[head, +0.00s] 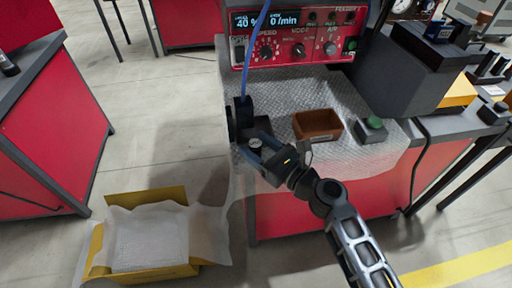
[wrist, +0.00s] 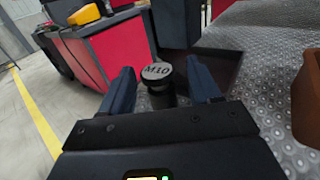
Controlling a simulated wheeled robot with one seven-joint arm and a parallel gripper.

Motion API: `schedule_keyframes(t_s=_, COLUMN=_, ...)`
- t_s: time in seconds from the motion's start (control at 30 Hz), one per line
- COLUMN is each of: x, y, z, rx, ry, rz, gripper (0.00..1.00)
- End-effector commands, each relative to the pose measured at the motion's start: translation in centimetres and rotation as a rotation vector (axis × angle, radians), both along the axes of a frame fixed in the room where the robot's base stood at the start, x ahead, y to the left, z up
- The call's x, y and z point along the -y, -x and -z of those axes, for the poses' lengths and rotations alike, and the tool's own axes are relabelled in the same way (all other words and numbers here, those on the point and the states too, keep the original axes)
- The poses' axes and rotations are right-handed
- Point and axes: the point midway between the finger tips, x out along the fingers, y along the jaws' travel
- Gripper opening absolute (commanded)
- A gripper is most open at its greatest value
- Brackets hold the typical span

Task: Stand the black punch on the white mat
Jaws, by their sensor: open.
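The black punch (wrist: 158,95) is a dark upright cylinder with a grey top marked "M10". Its pale top also shows in the head view (head: 255,143), near the left edge of the bench. My gripper (wrist: 158,88) is open, with one blue finger on each side of the punch; gaps show between fingers and punch. The gripper (head: 258,149) reaches in from the right in the head view. The punch's base is partly hidden by my gripper. A pale, textured mat (head: 290,95) covers the bench top and hangs over its front edge; it looks whitish grey.
A brown bin (head: 318,124) and a grey box with a green button (head: 371,130) stand right of my gripper. The red control panel (head: 300,45) is behind. A dark block (head: 242,112) with a blue cable is close by. A yellow box (head: 145,262) with white lining is on the floor.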

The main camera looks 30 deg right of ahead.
Motion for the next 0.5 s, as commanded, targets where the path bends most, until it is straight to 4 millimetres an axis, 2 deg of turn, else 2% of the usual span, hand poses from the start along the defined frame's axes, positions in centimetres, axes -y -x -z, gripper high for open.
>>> schedule_keyframes(t_s=0.1, x=-0.27, y=-0.86, z=-0.02, rx=0.0, ry=0.001, rz=0.0, gripper=0.62)
schedule_keyframes(t_s=0.33, x=-0.32, y=-0.93, z=0.04, rx=-0.001, ry=0.001, rz=0.001, gripper=0.62)
schedule_keyframes(t_s=0.5, x=-0.32, y=-0.92, z=0.03, rx=-0.001, ry=0.001, rz=0.0, gripper=0.47)
